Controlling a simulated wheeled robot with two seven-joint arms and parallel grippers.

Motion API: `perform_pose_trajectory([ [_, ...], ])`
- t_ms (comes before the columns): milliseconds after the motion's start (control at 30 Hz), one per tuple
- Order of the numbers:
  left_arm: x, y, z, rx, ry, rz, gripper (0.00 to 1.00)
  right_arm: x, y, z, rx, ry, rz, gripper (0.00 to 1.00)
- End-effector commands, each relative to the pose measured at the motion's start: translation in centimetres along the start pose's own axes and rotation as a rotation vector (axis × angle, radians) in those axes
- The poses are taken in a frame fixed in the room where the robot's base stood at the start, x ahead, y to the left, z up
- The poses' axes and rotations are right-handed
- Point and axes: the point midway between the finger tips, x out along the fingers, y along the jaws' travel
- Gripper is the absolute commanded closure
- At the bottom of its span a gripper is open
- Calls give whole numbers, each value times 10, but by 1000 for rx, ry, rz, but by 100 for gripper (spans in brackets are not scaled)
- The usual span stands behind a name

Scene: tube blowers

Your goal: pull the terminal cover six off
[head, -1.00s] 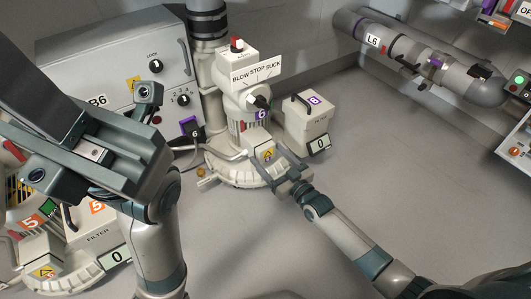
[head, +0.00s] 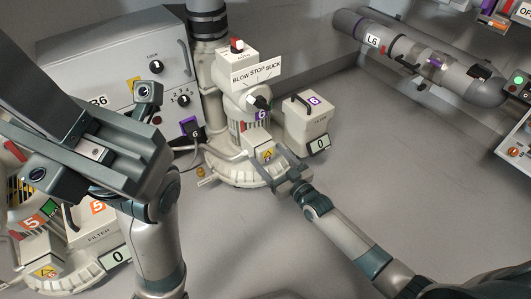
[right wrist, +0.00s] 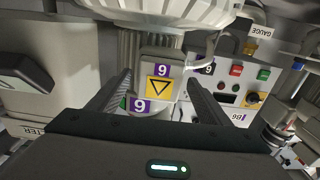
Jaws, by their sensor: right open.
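Terminal cover six (head: 262,152) is a small pale box with a yellow warning triangle on the front of the blower with the purple 6 tag (head: 262,114). It sits on the blower. In the right wrist view the cover (right wrist: 161,70) appears upside down, centred between my fingers. My right gripper (head: 277,166) is open right in front of it; one finger shows on each side of the cover in the right wrist view (right wrist: 160,84), with gaps visible. Whether the fingers touch it I cannot tell. My left gripper (head: 95,150) is raised close to the camera; its jaw opening is unclear.
A filter box (head: 307,122) with a purple 6 and a 0 plate stands right of the blower. The B6 cabinet (head: 115,62) is behind left, with a purple plug (head: 192,127). Blower five's filter (head: 95,232) is at lower left. The floor at right is clear.

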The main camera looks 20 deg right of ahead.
Motion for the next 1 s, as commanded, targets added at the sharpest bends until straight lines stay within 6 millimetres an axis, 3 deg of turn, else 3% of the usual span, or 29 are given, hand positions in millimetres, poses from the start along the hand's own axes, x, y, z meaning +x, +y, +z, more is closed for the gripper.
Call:
perform_pose_trajectory([
  [633,5,-1,1,-1,3,-5,100,0,0,0,0,0,0,28],
  [867,5,-1,1,-1,3,-5,100,0,0,0,0,0,0,83],
  [1000,4,-1,2,1,-3,-2,100,0,0,0,0,1,0,83],
])
